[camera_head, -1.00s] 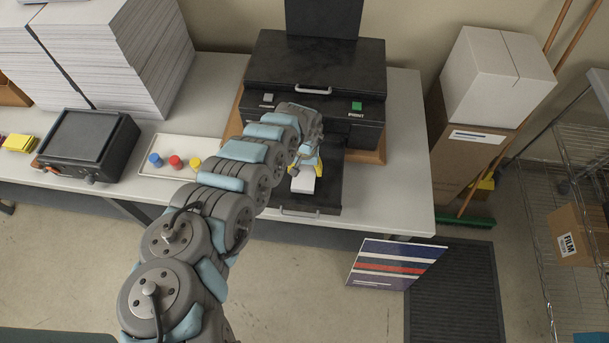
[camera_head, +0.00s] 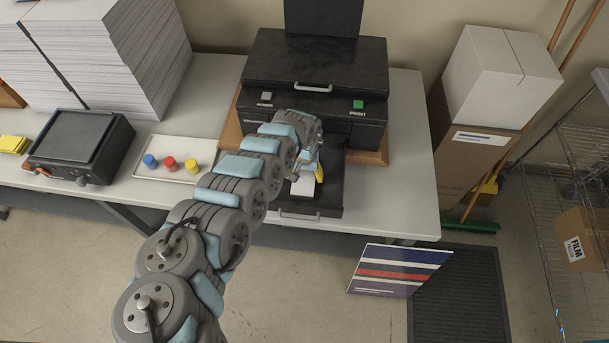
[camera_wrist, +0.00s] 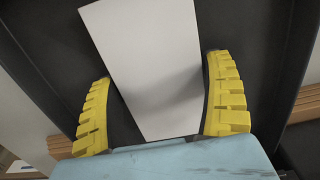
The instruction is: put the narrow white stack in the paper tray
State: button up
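The narrow white stack (camera_head: 303,186) lies in the black pulled-out paper tray (camera_head: 327,196) at the front of the printer. In the wrist view the white stack (camera_wrist: 150,65) is between my two yellow fingers, over the dark tray floor (camera_wrist: 262,60). My gripper (camera_head: 312,172) is open just above the stack in the head view. In the wrist view my gripper (camera_wrist: 160,108) shows a clear gap from its left finger to the stack; the right finger is close to the stack's edge, and I cannot tell if it touches. My arm hides part of the tray.
The black printer (camera_head: 315,80) stands behind the tray on a white table (camera_head: 395,190). A small tray (camera_head: 172,172) with coloured pieces, a black device (camera_head: 80,148) and tall paper stacks (camera_head: 115,55) are to the left. Cardboard boxes (camera_head: 465,165) stand right of the table.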

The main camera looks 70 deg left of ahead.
aim_at(305, 175)
jog(key=shift+o, duration=0.7)
jog(key=shift+r, duration=0.1)
jog(key=shift+a+r, duration=0.15)
jog(key=shift+r, duration=0.65)
notch_tip(305, 175, up, 10)
jog(key=shift+r, duration=0.25)
